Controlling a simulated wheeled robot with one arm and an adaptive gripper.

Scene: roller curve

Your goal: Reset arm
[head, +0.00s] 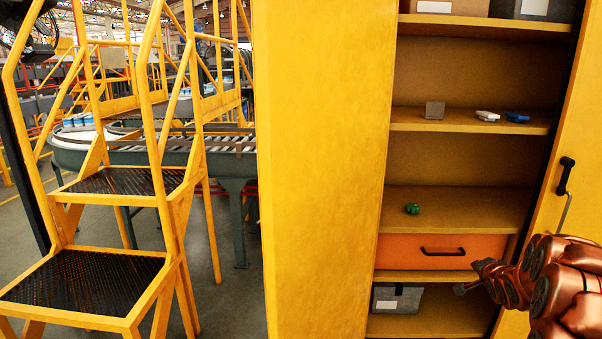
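My copper-coloured arm (565,285) reaches in from the lower right of the head view. My gripper (469,277) points left in front of the lower part of the open yellow cabinet (325,170). Its two dark fingertips appear spread apart, with nothing seen between them. It is just below the right end of the orange drawer (410,257), which is shut and has a black handle (442,251). I cannot tell whether the gripper touches anything.
A green object (412,209) lies on the shelf above the drawer. A grey block (434,110), a white item (487,115) and a blue item (517,117) lie higher. A grey bin (397,299) sits at the bottom. Yellow steps (110,318) and a roller conveyor (225,163) stand left.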

